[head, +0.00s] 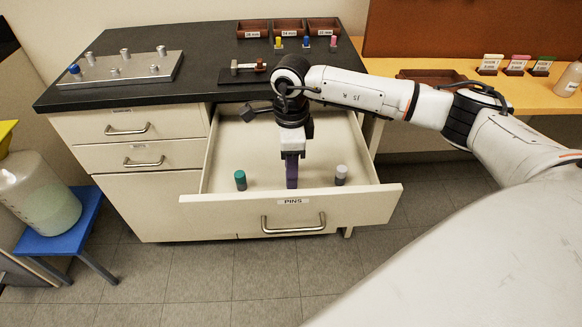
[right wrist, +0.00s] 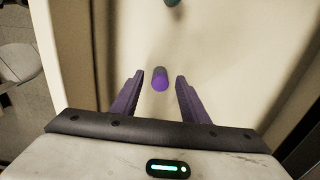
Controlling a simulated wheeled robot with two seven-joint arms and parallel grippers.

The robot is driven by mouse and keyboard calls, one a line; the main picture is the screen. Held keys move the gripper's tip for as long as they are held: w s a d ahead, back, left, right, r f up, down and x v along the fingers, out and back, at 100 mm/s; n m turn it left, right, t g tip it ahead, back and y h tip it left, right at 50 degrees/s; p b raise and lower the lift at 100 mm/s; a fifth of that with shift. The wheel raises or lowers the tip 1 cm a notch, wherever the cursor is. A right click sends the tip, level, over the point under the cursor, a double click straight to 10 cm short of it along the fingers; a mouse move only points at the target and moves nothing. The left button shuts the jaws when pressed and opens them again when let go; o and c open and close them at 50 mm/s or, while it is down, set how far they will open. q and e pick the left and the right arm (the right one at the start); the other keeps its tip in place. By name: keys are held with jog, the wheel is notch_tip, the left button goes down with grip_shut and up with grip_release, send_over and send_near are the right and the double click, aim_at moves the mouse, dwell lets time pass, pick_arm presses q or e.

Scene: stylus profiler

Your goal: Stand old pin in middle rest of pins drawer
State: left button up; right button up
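The pins drawer (head: 293,203) is pulled out and carries a PINS label on its front. A teal-topped pin (head: 240,180) stands upright in it on the left, and a white-topped pin (head: 341,175) stands on the right. My right gripper (head: 291,184) points down into the middle of the drawer between them. In the right wrist view, a purple and grey pin (right wrist: 160,79) is between the open fingers of this gripper (right wrist: 159,80), with a gap on both sides. The rests under the pins cannot be made out. My left gripper is out of view.
A metal block with pegs (head: 120,70) lies on the black counter (head: 200,55). Small labelled bins (head: 288,27) and coloured pins (head: 307,42) are at its back. A small fixture (head: 248,68) sits behind the drawer. A jug (head: 40,195) stands on a blue stool (head: 65,228).

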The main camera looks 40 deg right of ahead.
jog(key=shift+c, duration=0.3)
jog(key=shift+r+p, duration=2.35)
jog(key=shift+r, duration=1.2)
jog(key=shift+r, duration=0.1)
notch_tip(320, 180, up, 10)
jog(key=b, duration=0.1)
jog(key=shift+s, duration=0.1)
